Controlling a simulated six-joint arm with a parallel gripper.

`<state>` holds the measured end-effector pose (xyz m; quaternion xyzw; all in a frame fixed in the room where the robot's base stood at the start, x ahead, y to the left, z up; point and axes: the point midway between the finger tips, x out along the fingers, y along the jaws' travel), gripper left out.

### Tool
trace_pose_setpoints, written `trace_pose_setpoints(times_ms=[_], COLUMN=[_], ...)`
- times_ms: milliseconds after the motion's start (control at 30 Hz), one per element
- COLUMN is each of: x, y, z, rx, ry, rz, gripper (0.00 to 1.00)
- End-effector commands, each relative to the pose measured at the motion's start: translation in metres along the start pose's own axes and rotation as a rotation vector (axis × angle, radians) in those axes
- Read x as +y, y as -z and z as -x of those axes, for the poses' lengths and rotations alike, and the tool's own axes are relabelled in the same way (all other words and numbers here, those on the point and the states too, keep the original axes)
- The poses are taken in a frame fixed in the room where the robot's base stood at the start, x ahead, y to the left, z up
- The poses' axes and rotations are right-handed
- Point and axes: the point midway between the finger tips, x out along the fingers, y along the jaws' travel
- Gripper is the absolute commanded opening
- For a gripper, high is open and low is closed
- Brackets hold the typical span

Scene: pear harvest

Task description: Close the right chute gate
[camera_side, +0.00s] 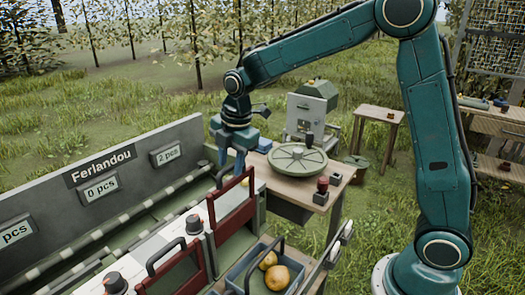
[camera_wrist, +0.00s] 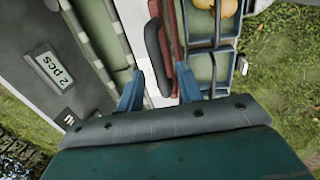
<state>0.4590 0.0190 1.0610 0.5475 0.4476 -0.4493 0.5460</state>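The right chute gate (camera_side: 236,212) is a red panel with a black arched handle (camera_side: 222,177) on top, at the centre of the side view. My gripper (camera_side: 230,168) points down just above and at this handle. In the wrist view, my gripper's two blue fingers (camera_wrist: 160,72) are spread apart. The black handle (camera_wrist: 153,42) and part of the red gate (camera_wrist: 168,30) show in line with the gap between them. I cannot tell whether the fingers touch the handle. The gate's lower edge is hard to make out.
A second red gate (camera_side: 172,272) with a black handle stands to the left. A blue-grey crate (camera_side: 235,276) holding yellow pears sits in front. The grey Ferlandou sign board (camera_side: 130,165) runs behind. A round scale plate (camera_side: 297,158) and red button (camera_side: 322,184) are on the right table.

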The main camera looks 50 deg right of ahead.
Motion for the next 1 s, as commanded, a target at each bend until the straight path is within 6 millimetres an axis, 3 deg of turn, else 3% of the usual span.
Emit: trace_pose_setpoints(times_ms=[133,300,333,667,1000], x=[0.0,0.0,0.0,-0.002,-0.015], y=[0.0,0.0,0.0,0.0,0.0], z=[0.0,0.0,0.0,-0.009,-0.072], rx=[0.0,0.0,0.0,0.0,0.0], ry=[0.0,0.0,0.0,0.004,0.006], rz=[0.0,0.0,0.0,0.0,0.0], gripper=[0.36,0.03,0.0,0.0,0.0])
